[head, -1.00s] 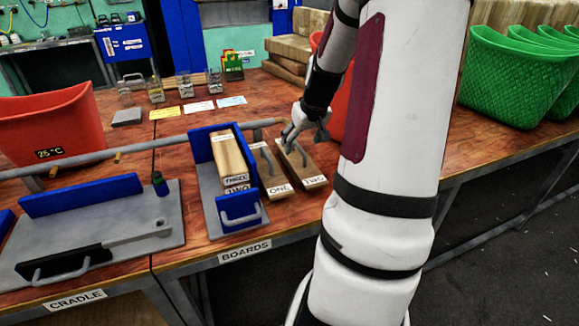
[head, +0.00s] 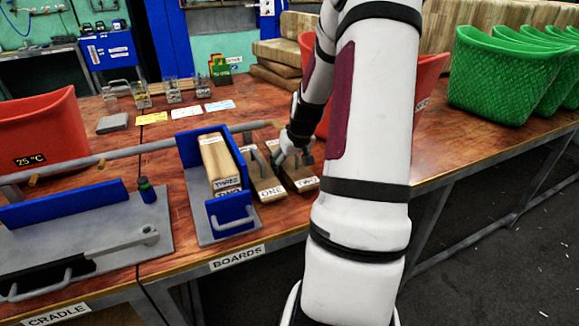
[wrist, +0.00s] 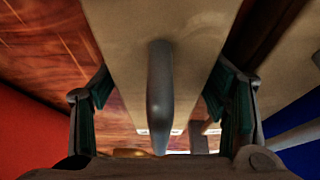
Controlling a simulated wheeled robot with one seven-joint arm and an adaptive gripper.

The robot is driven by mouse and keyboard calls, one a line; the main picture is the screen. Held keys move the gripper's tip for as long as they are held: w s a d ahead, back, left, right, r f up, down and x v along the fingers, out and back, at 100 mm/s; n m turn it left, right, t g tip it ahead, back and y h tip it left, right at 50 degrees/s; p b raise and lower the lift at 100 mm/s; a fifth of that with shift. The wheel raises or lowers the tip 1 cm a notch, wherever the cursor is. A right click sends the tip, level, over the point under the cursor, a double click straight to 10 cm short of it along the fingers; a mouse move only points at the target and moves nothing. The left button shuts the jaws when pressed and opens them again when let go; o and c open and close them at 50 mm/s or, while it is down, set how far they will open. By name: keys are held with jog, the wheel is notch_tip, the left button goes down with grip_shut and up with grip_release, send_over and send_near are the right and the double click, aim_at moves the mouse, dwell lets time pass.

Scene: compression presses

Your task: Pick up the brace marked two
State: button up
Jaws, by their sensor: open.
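The brace marked TWO (head: 304,184) is a wooden board with a grey handle, lying on the wooden table. It is to the right of the brace marked ONE (head: 268,190). My gripper (head: 294,157) is over the TWO brace and partly covers it and its handle. In the wrist view the pale board (wrist: 128,60) runs through the middle. Its grey handle (wrist: 159,95) stands between the two open fingers of my gripper (wrist: 160,100). A gap shows on each side of the handle.
A blue rack (head: 195,199) with boards stands left of the braces. A red bin (head: 432,80) is behind my arm, with green baskets (head: 500,80) further right. A grey cradle (head: 100,235) lies on the left table.

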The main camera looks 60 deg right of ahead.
jog(key=shift+c, duration=0.3)
jog(key=c, duration=1.5)
jog(key=shift+r, duration=0.1)
jog(key=shift+c, duration=0.2)
